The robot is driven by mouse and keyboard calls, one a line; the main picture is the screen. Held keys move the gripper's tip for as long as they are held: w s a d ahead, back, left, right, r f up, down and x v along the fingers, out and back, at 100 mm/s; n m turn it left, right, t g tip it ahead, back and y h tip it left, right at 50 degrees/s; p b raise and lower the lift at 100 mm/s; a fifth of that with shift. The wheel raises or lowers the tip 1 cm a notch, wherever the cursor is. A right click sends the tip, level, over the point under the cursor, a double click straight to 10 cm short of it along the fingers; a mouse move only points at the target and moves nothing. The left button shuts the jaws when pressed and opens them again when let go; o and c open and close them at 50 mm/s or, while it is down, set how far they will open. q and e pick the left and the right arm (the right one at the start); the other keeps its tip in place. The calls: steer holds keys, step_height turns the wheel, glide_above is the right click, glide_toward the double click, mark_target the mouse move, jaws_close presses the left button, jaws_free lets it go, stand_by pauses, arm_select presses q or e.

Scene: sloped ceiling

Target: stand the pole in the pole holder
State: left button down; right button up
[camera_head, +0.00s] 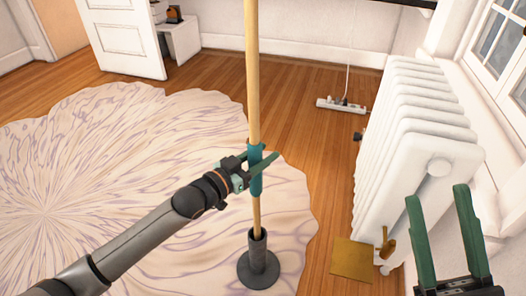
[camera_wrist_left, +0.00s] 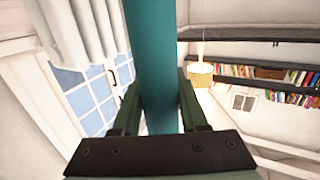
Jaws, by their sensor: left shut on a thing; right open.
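The pole (camera_head: 252,80) is a long light wooden rod with a teal grip section, and it stands nearly upright in the head view. Its lower end is at the mouth of the dark grey pole holder (camera_head: 258,268) and appears to be inside its tube. My left gripper (camera_head: 258,164) is shut on the teal section, which also fills the middle of the left wrist view (camera_wrist_left: 152,65). The pole's bottom tip is hidden. My right gripper (camera_head: 442,232) is open and empty at the lower right of the head view, apart from the pole.
A white radiator (camera_head: 408,150) stands to the right, with a brass-coloured plate (camera_head: 352,260) on the floor by its foot. A pale patterned rug (camera_head: 130,180) lies under the holder. A white power strip (camera_head: 341,105) lies near the back wall. Wooden floor is clear between.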

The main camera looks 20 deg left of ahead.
arm_select(q)
step_height(320, 180, down, 6)
steer(key=shift+b, duration=0.45)
stand_by(0.3)
steer(key=shift+c, duration=1.8)
jaws_free()
steer(key=shift+f, duration=0.1)
steer(key=p+v, duration=0.5)
steer(key=v, duration=0.7)
steer(key=shift+s, duration=0.25)
steer(key=shift+a, duration=0.1)
